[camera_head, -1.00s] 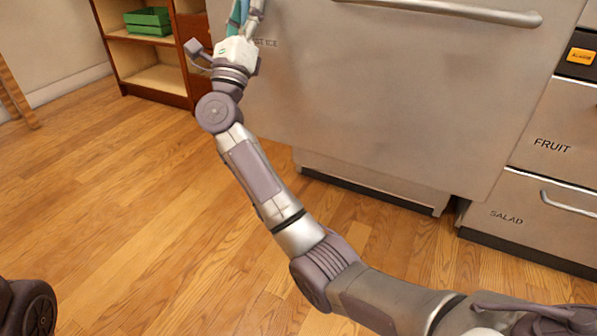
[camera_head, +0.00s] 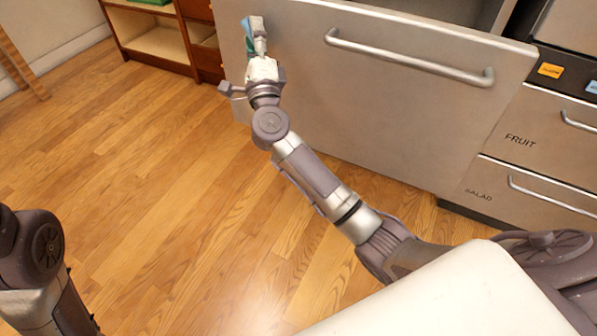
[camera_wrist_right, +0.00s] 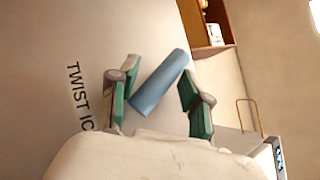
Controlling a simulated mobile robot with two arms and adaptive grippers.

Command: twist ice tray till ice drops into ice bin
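A blue cylindrical handle (camera_wrist_right: 160,82) sticks out by the steel drawer front (camera_wrist_right: 70,45), near printed lettering that begins "TWIST IC" (camera_wrist_right: 78,97). My right gripper (camera_wrist_right: 158,78) is open in the right wrist view. Its two green-padded fingers stand on either side of the handle, with a visible gap on each side. In the head view, my right gripper (camera_head: 256,35) is at the left end of the drawer front (camera_head: 370,110), with a bit of blue (camera_head: 248,38) beside it. My left gripper is out of view. I cannot see an ice tray, ice or an ice bin.
The drawer front has a long bar handle (camera_head: 410,60). Drawers labelled FRUIT (camera_head: 550,140) and SALAD (camera_head: 500,190) are at the right. A wooden shelf (camera_head: 150,40) stands at the back left. The wooden floor (camera_head: 140,180) is clear.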

